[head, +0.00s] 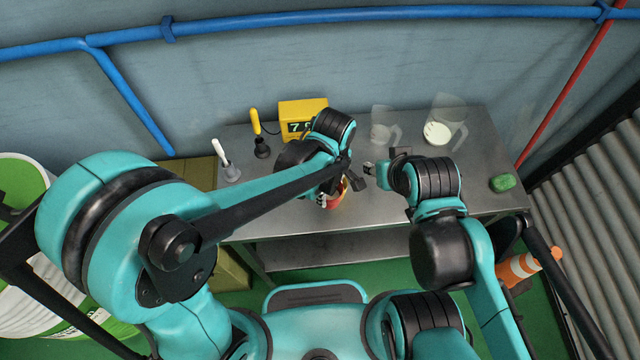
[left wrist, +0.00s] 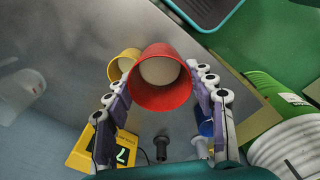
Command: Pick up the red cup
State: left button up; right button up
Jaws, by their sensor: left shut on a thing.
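The red cup (left wrist: 160,98) is between the two fingers of my left gripper (left wrist: 156,76), its round mouth and pale inside facing the left wrist camera. The fingers are shut on its sides. In the head view the red cup (head: 333,204) is mostly hidden by my left gripper (head: 337,190), near the front of the metal table. I cannot tell whether it touches the table. A yellow cup (left wrist: 121,64) is close beside it, partly covered. My right gripper (head: 372,172) is just to the right, above the table. Its finger opening is unclear.
The metal table (head: 390,225) holds a yellow digital display (head: 301,112), two clear jugs (head: 384,125) (head: 443,128), a green block (head: 502,183), and white-handled (head: 229,168) and yellow-handled (head: 260,148) tools.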

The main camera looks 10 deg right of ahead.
pick_arm(q)
jog(key=shift+s+d+r+p, duration=0.2)
jog(key=shift+s+d+r, duration=0.15)
jog(key=shift+d, duration=0.15)
jog(key=shift+s+d+r+p, duration=0.2)
jog(key=shift+d+r, duration=0.1)
jog(key=shift+d, duration=0.15)
pick_arm(e)
jog(key=shift+r, duration=0.5)
dwell(0.6)
